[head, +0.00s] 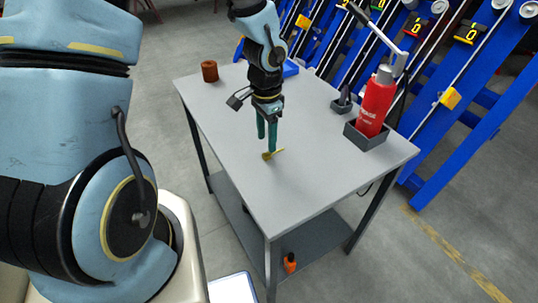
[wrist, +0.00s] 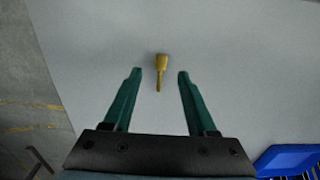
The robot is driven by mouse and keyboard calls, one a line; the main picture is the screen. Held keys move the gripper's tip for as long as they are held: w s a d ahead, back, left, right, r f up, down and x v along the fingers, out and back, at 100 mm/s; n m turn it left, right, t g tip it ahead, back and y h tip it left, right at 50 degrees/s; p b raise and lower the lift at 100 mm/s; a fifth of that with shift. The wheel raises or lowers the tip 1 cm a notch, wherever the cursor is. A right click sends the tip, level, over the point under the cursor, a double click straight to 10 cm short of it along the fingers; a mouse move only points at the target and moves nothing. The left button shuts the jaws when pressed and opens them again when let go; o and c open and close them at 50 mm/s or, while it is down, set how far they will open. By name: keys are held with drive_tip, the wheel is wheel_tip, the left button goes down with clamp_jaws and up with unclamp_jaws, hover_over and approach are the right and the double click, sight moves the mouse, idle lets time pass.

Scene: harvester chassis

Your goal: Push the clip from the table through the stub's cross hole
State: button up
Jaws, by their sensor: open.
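The clip is a small yellow pin with a thicker head; it lies on the grey table (head: 225,120) in the head view (head: 267,156). In the wrist view the clip (wrist: 161,62) appears between the two green fingertips, its head pointing away from my palm and its thin shank toward it. My gripper (head: 266,145) points down close to the clip; it also shows in the wrist view (wrist: 159,74). The fingers are apart, with a gap on both sides of the clip. I cannot tell the exact height of the tips. I cannot make out the stub or its hole with certainty.
A red bottle-like tool (head: 376,103) stands in a grey holder (head: 364,138) at the table's right. A small dark block (head: 342,104) is nearby. A brown cylinder (head: 209,71) stands far left, a blue tray (head: 291,68) behind my gripper. The front tabletop is clear.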

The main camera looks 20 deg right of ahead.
sight(266, 154)
drive_tip(key=shift+w+f+p, duration=0.15)
drive_tip(key=shift+f+p, duration=0.25)
drive_tip(key=shift+f, duration=2.25)
drive_tip(key=shift+c, duration=0.4)
clamp_jaws()
